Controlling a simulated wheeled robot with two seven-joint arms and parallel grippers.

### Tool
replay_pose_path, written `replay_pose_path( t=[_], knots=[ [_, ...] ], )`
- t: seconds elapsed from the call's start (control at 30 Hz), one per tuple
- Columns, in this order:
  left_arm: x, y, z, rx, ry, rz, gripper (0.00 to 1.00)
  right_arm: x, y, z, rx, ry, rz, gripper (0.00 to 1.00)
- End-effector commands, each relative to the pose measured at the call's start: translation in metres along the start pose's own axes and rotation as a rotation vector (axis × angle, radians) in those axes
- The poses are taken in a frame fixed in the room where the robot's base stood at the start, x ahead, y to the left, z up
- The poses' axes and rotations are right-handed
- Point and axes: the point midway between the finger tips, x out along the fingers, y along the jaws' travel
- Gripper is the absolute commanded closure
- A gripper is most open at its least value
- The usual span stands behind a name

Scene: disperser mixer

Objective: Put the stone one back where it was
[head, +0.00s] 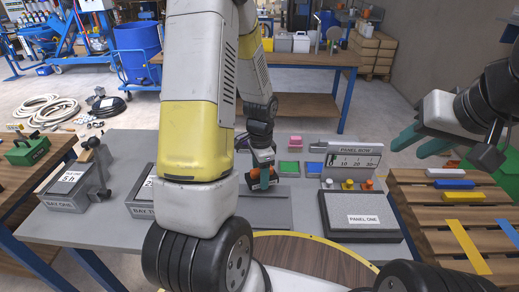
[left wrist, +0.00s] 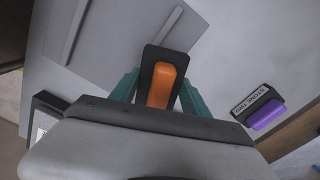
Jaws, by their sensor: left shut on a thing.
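My left gripper (head: 263,178) is over the grey table, behind a flat grey plate (head: 268,212). In the left wrist view its teal fingers (left wrist: 158,90) are shut on an orange block (left wrist: 161,86) with a black backing. No label shows on this block. A purple block (left wrist: 267,115) with a label reading STONE TWO (left wrist: 258,100) lies to the right in that view, apart from the gripper. My right gripper (head: 418,147) is open and empty at the right, above the slatted wooden table.
Boxes marked BAY ONE (head: 70,187) and BAY TWO (head: 142,198) stand left. Green (head: 289,168) and blue (head: 315,169) pads lie behind. A scale panel (head: 352,160) and PANEL ONE (head: 358,222) stand right. The slatted table (head: 415,205) carries coloured blocks.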

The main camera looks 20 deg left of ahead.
Motion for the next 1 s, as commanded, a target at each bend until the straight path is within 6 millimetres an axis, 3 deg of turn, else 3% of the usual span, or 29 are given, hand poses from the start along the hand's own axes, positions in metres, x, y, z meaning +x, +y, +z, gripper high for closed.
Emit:
replay_pose_path(
  t=[0.2, 0.43, 0.63, 0.9, 1.0],
  knots=[
    [0.006, -0.062, 0.008, -0.007, 0.001, -0.002, 0.97, 0.0, 0.0, 0.0, 0.0, -0.001, 0.0, 0.64],
    [0.011, -0.11, 0.014, -0.004, 0.001, -0.001, 0.97, 0.0, 0.0, 0.0, 0.0, -0.001, 0.0, 0.64],
    [0.013, -0.122, 0.016, -0.002, 0.0, 0.001, 0.97, 0.0, 0.0, 0.0, 0.0, -0.001, 0.0, 0.64],
    [0.046, -0.121, 0.015, -0.002, -0.001, 0.002, 0.97, 0.0, 0.0, 0.0, 0.0, -0.001, 0.0, 0.64],
    [0.047, -0.122, 0.015, -0.002, 0.0, -0.001, 0.97, 0.0, 0.0, 0.0, 0.0, -0.001, 0.0, 0.64]
  ],
)
